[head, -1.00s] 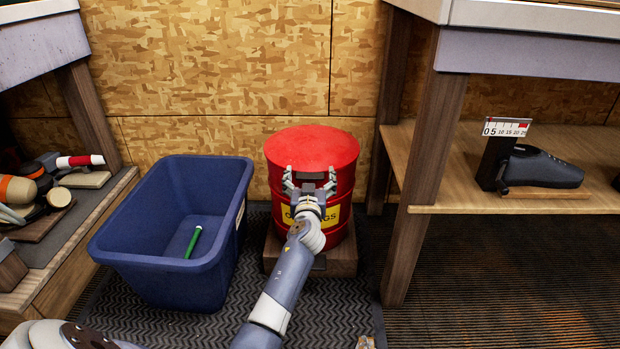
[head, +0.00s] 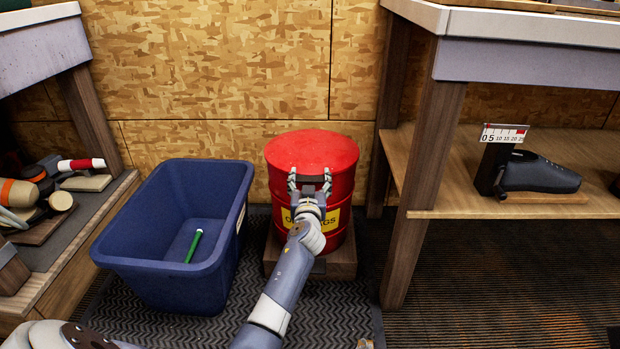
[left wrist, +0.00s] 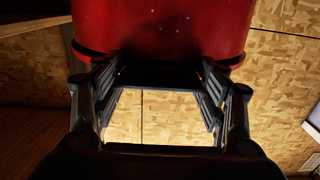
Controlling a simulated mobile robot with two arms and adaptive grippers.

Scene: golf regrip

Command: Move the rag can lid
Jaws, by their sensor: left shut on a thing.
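The red rag can (head: 342,190) stands on a low wooden block, with a yellow label on its front. Its round red lid (head: 312,150) is on top and looks level. My left gripper (head: 310,178) is at the front edge of the lid, shut on it, with a finger to each side. In the left wrist view, a red surface (left wrist: 160,25) fills the top centre, and the fingers of my left gripper (left wrist: 160,72) reach up to its dark lower edge. The exact contact is in shadow.
A blue bin (head: 172,285) with a green stick (head: 194,245) inside stands left of the can. A workbench (head: 425,190) with a shelf holding a dark shoe-like object (head: 540,173) is to the right. A cluttered low shelf (head: 70,260) is at the far left.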

